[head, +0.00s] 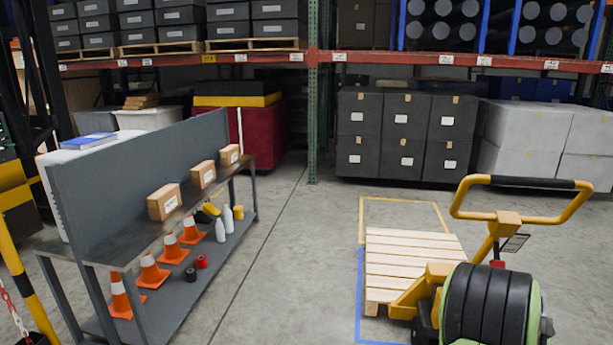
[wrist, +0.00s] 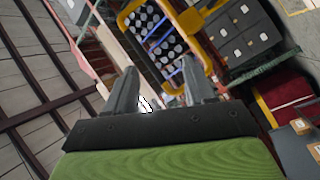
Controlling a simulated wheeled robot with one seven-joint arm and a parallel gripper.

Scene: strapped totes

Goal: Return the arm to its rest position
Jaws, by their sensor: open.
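My gripper (wrist: 161,76) shows in the wrist view with its two grey fingers spread apart. Nothing is held between them; only background shows in the gap. The wrist view is strongly tilted, with the ceiling on its left side and racking on its right. In the head view, my black and green arm link (head: 487,305) stands at the lower right, in front of the pallet jack. The fingers are not visible in the head view.
A yellow pallet jack (head: 463,215) stands by a wooden pallet (head: 410,255) at right. A grey bench (head: 130,185) at left holds three cartons and, below, orange cones. Dark strapped totes (head: 397,133) sit under the racking. The floor (head: 285,255) between is clear.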

